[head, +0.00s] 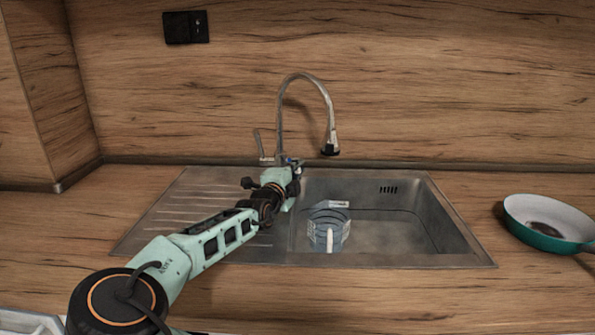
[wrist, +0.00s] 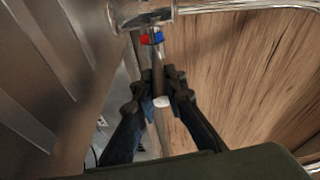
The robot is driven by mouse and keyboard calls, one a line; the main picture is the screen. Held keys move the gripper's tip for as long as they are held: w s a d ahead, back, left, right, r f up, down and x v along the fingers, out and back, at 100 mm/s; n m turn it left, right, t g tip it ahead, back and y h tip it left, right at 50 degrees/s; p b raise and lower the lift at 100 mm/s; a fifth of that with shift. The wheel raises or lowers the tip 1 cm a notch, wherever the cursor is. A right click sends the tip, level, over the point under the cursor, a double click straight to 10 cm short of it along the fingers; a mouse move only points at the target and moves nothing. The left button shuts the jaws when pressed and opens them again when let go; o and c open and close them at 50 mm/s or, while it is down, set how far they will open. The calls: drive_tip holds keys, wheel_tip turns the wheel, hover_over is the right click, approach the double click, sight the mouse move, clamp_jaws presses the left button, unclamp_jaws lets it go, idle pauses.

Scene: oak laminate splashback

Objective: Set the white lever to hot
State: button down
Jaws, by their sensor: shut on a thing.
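The chrome tap (head: 281,130) stands behind the sink, with a tall curved spout. In the wrist view the tap body (wrist: 145,18) carries a red and a blue mark. A short lever (wrist: 158,75), dark along its stem with a white end (wrist: 161,101), sticks out below these marks toward the camera. My gripper (wrist: 162,84) is shut on this lever, one finger on each side of it. In the head view my gripper (head: 291,168) is at the tap's base, and it mostly hides the lever there.
A steel sink (head: 400,235) lies right of my arm, with a ribbed draining board (head: 190,215) to the left. A green pan (head: 545,225) sits on the right counter.

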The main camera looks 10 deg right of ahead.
drive_tip(key=c, duration=2)
unclamp_jaws()
drive_tip(key=shift+o, duration=0.2)
drive_tip(key=v, duration=1.2)
